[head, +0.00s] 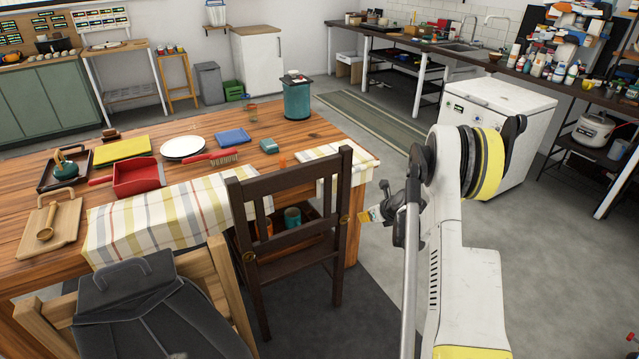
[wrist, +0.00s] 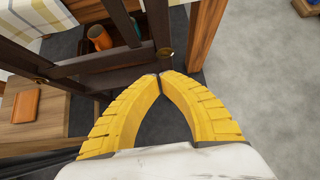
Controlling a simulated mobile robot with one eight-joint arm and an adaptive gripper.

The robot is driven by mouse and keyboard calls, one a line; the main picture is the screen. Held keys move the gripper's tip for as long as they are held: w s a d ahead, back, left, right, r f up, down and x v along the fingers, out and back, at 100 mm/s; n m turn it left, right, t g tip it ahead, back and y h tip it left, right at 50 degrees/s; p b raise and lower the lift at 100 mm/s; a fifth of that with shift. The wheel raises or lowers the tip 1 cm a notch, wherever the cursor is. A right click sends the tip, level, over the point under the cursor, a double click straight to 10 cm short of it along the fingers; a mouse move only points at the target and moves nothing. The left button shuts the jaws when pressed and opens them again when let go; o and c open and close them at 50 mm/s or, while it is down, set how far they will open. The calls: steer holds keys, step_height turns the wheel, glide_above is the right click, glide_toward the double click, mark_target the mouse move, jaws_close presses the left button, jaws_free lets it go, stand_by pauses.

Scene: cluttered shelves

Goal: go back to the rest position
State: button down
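My gripper (wrist: 159,76) shows in the wrist view with its two yellow fingers curved together and their tips meeting. Nothing shows between them, so it looks shut and empty. In the head view it is small and partly hidden by my arm (head: 372,215), to the right of the dark wooden chair (head: 290,195). The chair's dark frame (wrist: 105,62) fills the area just beyond the fingertips in the wrist view. I cannot tell whether the tips touch the chair.
The wooden table (head: 285,128) carries a red dustpan (head: 136,178), a white plate (head: 183,147) and a teal canister (head: 297,100). A chair with a dark backpack (head: 150,310) stands front left. A white chest freezer (head: 497,125) stands behind my arm.

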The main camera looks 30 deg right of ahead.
steer(key=shift+a+r, duration=0.1)
steer(key=s+a+r+n+g, duration=0.1)
steer(key=s+a+r+n, duration=0.4)
steer(key=a+r+n, duration=0.55)
steer(key=s+a+r+n, duration=0.5)
steer(key=a+r+n, duration=0.2)
steer(key=a+r, duration=0.5)
steer(key=s+a+r+n, duration=0.2)
steer(key=s+a+n, duration=0.3)
steer(key=s+n, duration=0.4)
steer(key=s+a+r+n, duration=0.1)
steer(key=s+a+n, duration=0.5)
steer(key=s+n, duration=0.3)
steer(key=s, duration=0.4)
steer(key=shift+s+r+g, duration=0.2)
steer(key=shift+r+g, duration=0.15)
steer(key=shift+g, duration=0.05)
